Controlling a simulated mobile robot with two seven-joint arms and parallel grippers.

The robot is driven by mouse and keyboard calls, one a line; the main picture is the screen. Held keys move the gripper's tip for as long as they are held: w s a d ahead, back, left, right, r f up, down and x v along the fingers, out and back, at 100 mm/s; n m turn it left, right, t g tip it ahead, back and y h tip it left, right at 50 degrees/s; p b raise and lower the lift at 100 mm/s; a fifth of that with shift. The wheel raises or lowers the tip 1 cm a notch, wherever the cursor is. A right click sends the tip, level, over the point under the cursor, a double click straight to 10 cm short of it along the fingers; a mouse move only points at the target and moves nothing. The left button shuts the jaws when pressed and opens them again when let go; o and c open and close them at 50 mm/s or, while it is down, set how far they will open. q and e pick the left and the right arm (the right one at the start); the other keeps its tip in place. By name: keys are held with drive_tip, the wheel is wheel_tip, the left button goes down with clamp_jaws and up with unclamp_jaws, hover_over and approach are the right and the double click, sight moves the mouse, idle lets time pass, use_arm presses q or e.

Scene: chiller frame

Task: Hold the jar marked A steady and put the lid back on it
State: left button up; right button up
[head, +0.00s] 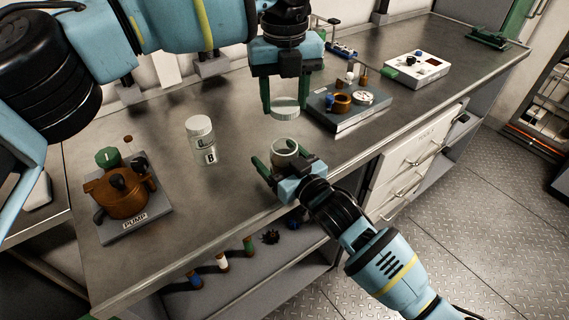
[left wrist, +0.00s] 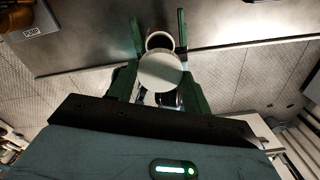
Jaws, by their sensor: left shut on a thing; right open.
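An open, pale jar (head: 285,148) stands upright near the bench's front edge; its mark is not visible. My right gripper (head: 280,158) is open, with its fingers on either side of the jar. My left gripper (head: 284,103) points down above the jar and is shut on a pale round lid (head: 285,112). The lid is level and apart from the jar, with a gap between them. In the left wrist view the lid (left wrist: 160,72) hides part of the jar, whose open mouth (left wrist: 160,42) shows beyond it.
A closed jar marked B (head: 201,140) stands to the left. A pump (head: 122,192) is at the far left. A grey tray with parts (head: 345,118) and a white box (head: 415,68) are to the right. Small bottles lie on the shelf below.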

drive_tip(key=c, duration=1.5)
use_arm(q)
approach(284, 160)
drive_tip(key=shift+w+f, duration=0.5)
drive_tip(key=shift+w, duration=0.2)
drive_tip(key=shift+w+f, duration=0.45)
drive_tip(key=shift+w, duration=0.2)
use_arm(e)
drive_tip(key=shift+o, duration=0.2)
use_arm(q)
drive_tip(key=shift+f, duration=0.85)
drive_tip(key=shift+f, duration=0.6)
